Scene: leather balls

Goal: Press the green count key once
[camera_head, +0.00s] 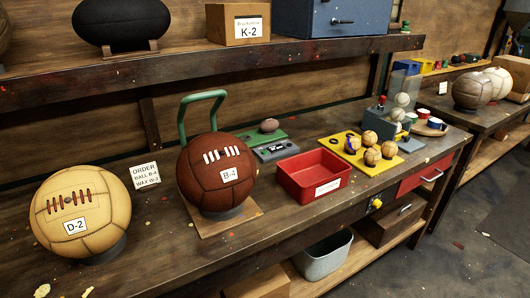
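No green key can be made out for certain. A small grey unit (276,150) with dark details on top lies behind the red tray, and any key on it is too small to tell. A flat green plate (246,136) lies just behind it with a small brown ball-shaped piece (269,125) on it. A device with a clear upright tube of pale balls (402,100) stands on a grey base farther right. Neither of my grippers is in view.
A brown ball B-4 (211,180) and a tan ball D-2 (92,205) stand on the bench (160,250). A green hoop (203,96) rises behind B-4. A red tray (311,178) and a yellow board with several balls (345,155) lie right of them. A shelf (200,62) overhangs the back.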

